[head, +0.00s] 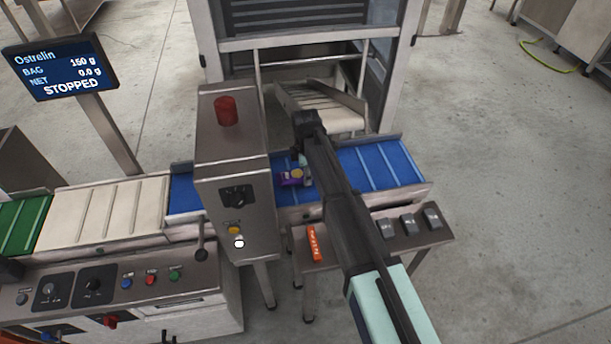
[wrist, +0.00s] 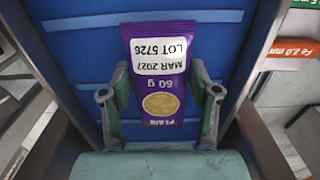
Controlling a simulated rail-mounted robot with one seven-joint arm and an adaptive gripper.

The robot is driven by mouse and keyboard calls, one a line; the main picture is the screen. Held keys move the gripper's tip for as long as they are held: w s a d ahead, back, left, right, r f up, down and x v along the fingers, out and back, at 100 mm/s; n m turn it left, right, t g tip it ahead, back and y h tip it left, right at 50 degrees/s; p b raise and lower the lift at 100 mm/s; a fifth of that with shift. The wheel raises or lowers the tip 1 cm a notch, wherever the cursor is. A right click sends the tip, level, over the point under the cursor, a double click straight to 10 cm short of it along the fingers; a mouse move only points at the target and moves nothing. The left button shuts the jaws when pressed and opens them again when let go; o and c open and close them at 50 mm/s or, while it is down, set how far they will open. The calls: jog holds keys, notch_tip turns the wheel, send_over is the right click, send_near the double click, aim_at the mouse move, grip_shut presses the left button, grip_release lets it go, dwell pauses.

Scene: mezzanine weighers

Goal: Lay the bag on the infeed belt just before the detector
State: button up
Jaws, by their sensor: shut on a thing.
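A purple bag (head: 291,179) with a round yellow picture is at the blue belt (head: 377,163), just right of the steel detector housing (head: 230,150) with the red beacon. In the wrist view the bag (wrist: 162,82) appears upside down, its white label reading LOT 5726, MAR 2027. My gripper (head: 304,170) reaches down over the belt; in the wrist view my gripper (wrist: 160,96) has one finger on each side of the bag's lower part and is shut on it. I cannot tell whether the bag's underside touches the belt.
A side shelf (head: 350,243) in front of the belt carries an orange test stick (head: 314,244) and several grey blocks. A chute (head: 320,102) stands behind the belt. A screen (head: 60,66) reads STOPPED. The blue belt's right end is clear.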

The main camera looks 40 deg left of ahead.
jog(key=shift+f, duration=1.05)
jog(key=shift+f, duration=0.15)
jog(key=o, duration=1.1)
jog(key=shift+o, duration=0.2)
notch_tip(320, 180, up, 12)
jog(key=b, duration=0.3)
